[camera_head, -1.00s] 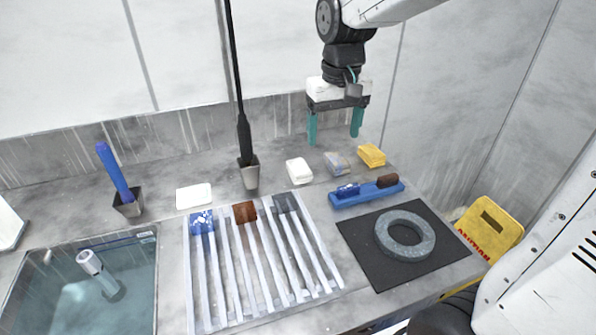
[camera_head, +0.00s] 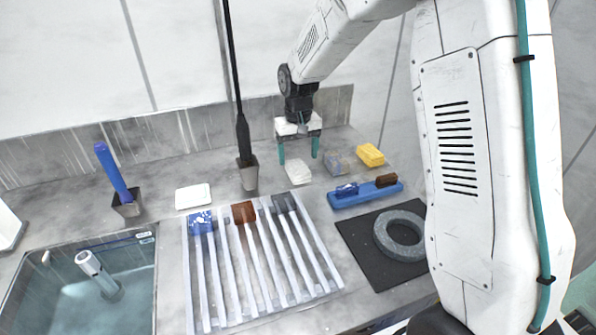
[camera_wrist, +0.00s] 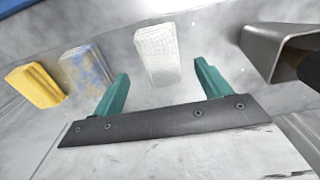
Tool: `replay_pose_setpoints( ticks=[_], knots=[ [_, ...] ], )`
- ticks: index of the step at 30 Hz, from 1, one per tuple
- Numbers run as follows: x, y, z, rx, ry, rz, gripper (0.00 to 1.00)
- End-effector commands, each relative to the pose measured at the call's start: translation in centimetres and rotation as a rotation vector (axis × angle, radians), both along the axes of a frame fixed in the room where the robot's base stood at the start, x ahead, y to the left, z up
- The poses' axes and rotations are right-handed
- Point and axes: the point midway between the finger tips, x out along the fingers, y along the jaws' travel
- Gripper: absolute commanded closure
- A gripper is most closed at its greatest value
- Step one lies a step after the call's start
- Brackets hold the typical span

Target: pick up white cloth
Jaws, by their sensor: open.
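The white cloth (camera_head: 298,173) is a small folded stack on the counter, right of the dark metal holder. It also shows in the wrist view (camera_wrist: 157,54) as a textured white block, ahead of and between my fingertips. My gripper (camera_head: 298,156) is open and empty, its teal fingers pointing down just above and around the cloth in the head view. In the wrist view my gripper (camera_wrist: 160,72) has its two fingers apart, with the cloth lying beyond the gap. I cannot tell the exact height of the fingertips above the counter.
A grey-blue cloth stack (camera_head: 336,163) and a yellow stack (camera_head: 370,155) lie to the right. The metal holder (camera_head: 248,176) with a black handle stands close on the left. A blue tray (camera_head: 366,195) and a slotted white rack (camera_head: 262,262) lie in front. A white pad (camera_head: 193,197) lies left.

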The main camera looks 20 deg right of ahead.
Motion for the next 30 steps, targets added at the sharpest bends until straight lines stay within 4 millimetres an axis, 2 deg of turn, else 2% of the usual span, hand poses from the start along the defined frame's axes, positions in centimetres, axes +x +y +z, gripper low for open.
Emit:
replay_pose_setpoints(
  ticks=[3,6,14,15,20,30],
  knots=[
    [-0.1,0.1,-2.0,0.0,0.003,0.0,0.24],
    [-0.1,0.1,-3.0,0.0,0.003,0.0,0.24],
    [-0.1,0.1,-3.3,0.0,0.0,0.0,0.24],
    [-0.1,0.1,-3.3,0.0,0.0,0.0,0.26],
    [-0.1,0.1,-3.3,0.0,0.0,0.0,0.71],
    [-0.1,0.1,-2.9,0.0,-0.001,0.0,0.73]
  ],
)
